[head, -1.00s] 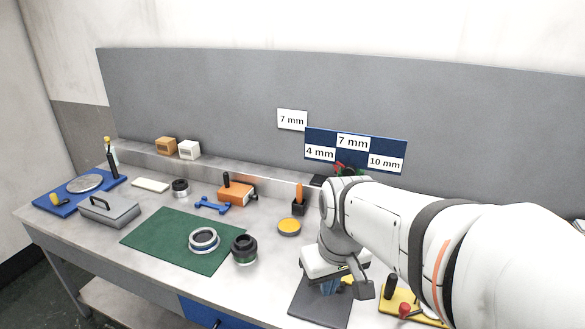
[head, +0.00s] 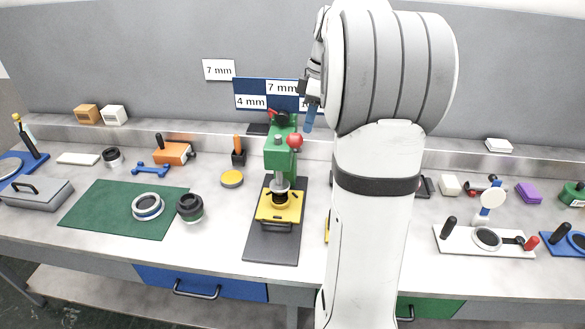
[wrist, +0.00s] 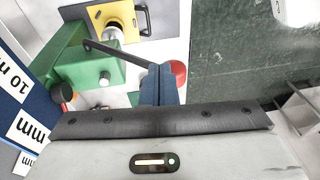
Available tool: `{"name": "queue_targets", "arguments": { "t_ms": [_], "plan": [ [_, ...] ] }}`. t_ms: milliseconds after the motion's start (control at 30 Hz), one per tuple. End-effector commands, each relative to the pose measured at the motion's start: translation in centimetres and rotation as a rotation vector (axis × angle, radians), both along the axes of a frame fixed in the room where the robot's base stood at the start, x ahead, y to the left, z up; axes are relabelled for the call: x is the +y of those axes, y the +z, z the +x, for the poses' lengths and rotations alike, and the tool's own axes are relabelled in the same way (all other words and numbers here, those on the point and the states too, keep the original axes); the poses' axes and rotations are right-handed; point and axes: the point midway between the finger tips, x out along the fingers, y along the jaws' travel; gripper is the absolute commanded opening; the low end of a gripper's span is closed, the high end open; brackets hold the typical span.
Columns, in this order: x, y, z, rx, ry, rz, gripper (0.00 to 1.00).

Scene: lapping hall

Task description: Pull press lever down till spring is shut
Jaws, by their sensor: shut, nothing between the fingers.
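The green press (head: 279,160) stands on a dark mat, with a silver ram above a yellow base (head: 279,212). Its lever ends in a red ball knob (head: 294,140), in front of the press body. The wrist view shows the press (wrist: 85,70), the dark lever bar (wrist: 118,54) and the red knob (wrist: 178,73). My gripper (head: 309,126) is shut and empty, just above and right of the knob. In the wrist view its blue fingers (wrist: 158,82) overlap the knob's edge; I cannot tell whether they touch. I cannot make out the spring.
A green mat (head: 110,210) with a ring and a dark lens-like part lies left of the press. A size board (head: 262,94) stands behind. A white fixture (head: 465,240) is at right. My arm hides the bench between.

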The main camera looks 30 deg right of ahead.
Motion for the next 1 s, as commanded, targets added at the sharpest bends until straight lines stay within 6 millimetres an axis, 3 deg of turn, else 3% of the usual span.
{"name": "queue_targets", "arguments": {
  "t_ms": [167,500,700,1000],
  "plan": [
    [0.6,-1.8,-0.1,0.005,0.001,0.003,0.0],
    [2.4,-8.8,0.1,0.006,0.003,0.006,0.0],
    [3.2,-11.9,0.1,0.006,0.0,0.006,0.0],
    [3.7,-13.6,0.3,-0.002,0.004,0.004,0.0]
  ]
}}
